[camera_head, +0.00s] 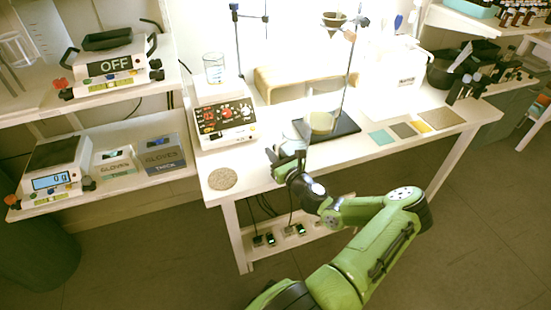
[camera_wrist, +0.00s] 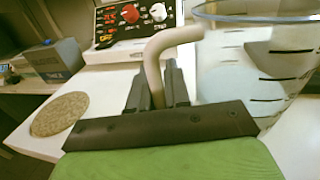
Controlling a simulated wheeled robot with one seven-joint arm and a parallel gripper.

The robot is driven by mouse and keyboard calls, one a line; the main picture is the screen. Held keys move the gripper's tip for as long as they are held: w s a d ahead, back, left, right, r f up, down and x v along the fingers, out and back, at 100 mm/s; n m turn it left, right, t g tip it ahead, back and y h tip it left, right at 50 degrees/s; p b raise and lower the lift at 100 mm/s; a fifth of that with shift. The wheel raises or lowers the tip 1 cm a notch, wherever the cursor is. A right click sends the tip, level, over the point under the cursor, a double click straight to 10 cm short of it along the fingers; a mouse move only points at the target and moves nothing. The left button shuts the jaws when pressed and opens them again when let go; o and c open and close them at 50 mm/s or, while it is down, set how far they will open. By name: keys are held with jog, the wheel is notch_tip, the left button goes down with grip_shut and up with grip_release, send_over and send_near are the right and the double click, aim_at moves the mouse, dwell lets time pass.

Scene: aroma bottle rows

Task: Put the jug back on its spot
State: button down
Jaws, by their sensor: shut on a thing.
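The clear jug (camera_wrist: 235,75) with dark level marks and a beige handle (camera_wrist: 156,62) fills the right of the wrist view. My gripper (camera_wrist: 158,88) is shut on the handle, with one dark finger on each side of it. The jug looks upright; whether its base touches the table cannot be told. In the head view my gripper (camera_head: 284,164) is over the front edge of the white table (camera_head: 265,172), and the jug is hard to make out there. A round cork mat (camera_head: 222,179) lies bare on the table's front left corner; it also shows in the wrist view (camera_wrist: 60,113).
A black stand base (camera_head: 345,124) is behind my gripper. Coloured tiles (camera_head: 382,137) lie to the right. Shelves with scales (camera_head: 52,181) stand left.

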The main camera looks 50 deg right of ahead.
jog(key=c, duration=1.5)
grip_release()
jog(key=shift+f, duration=0.15)
jog(key=o, duration=0.4)
